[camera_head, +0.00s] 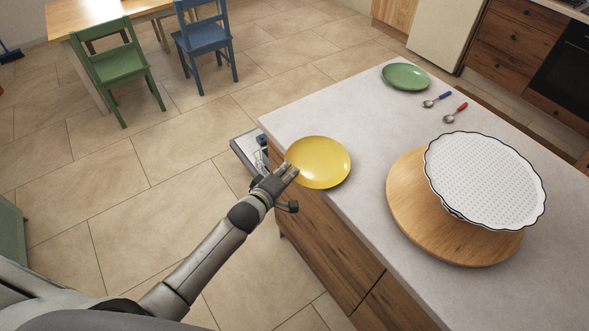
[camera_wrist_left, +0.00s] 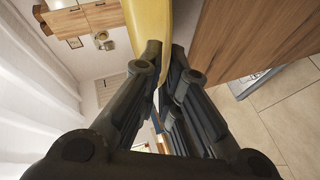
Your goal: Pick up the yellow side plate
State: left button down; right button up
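The yellow side plate (camera_head: 322,162) is at the left edge of the island counter, its near-left rim reaching to the edge. My left gripper (camera_head: 291,171) is at that rim, with its fingers around it. In the left wrist view, the plate's rim (camera_wrist_left: 147,22) runs between the two close-set fingers (camera_wrist_left: 165,62), which look shut on it. I cannot tell whether the plate is lifted off the counter. My right gripper is not in view.
Green (camera_head: 111,62) and blue (camera_head: 203,42) chairs stand far left.

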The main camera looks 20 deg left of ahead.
pick_arm(q)
jog(key=s+a+r+b, duration=0.4)
jog(key=s+a+r, duration=0.4)
jog(key=s+r, duration=0.3)
jog(key=shift+s+r, duration=0.3)
jog(key=shift+r, duration=0.7)
